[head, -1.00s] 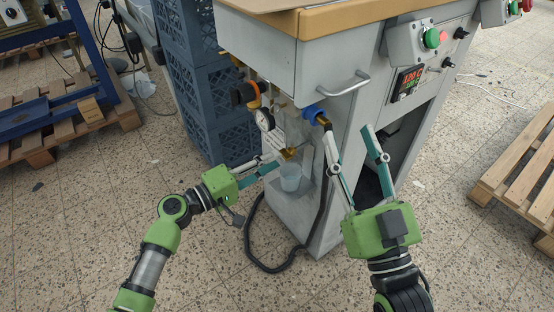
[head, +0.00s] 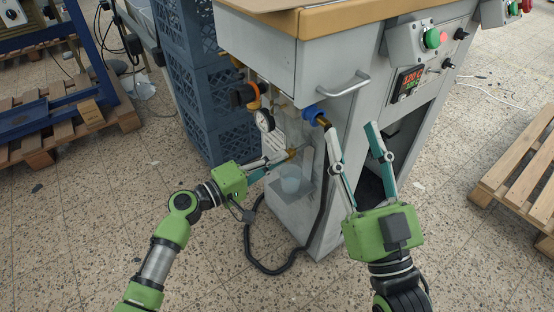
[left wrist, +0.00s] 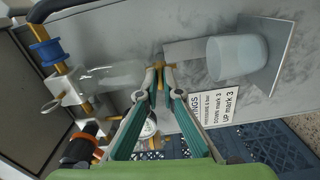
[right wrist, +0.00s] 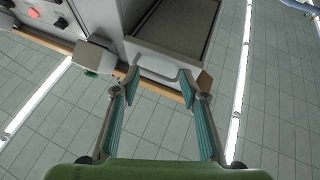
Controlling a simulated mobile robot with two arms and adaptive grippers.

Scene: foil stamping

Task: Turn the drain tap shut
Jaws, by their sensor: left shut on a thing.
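The drain tap (head: 292,153) is a small brass fitting low on the side of the grey machine, above a translucent cup (head: 291,180). My left gripper (head: 284,158) reaches it from the left and is shut on it. In the left wrist view my left fingertips (left wrist: 160,68) close around a small brass part of the tap (left wrist: 159,65); the fingers hide most of it. The cup (left wrist: 238,62) also shows there. My right gripper (head: 352,128) is open and empty in front of the machine; its spread fingers show in the right wrist view (right wrist: 160,78).
A gauge (head: 265,120), an orange-and-black valve (head: 245,94) and a blue fitting (head: 313,112) sit above the tap. A black hose (head: 250,240) loops to the floor. Blue crates (head: 215,95) stand behind, and a pallet (head: 520,175) lies at right.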

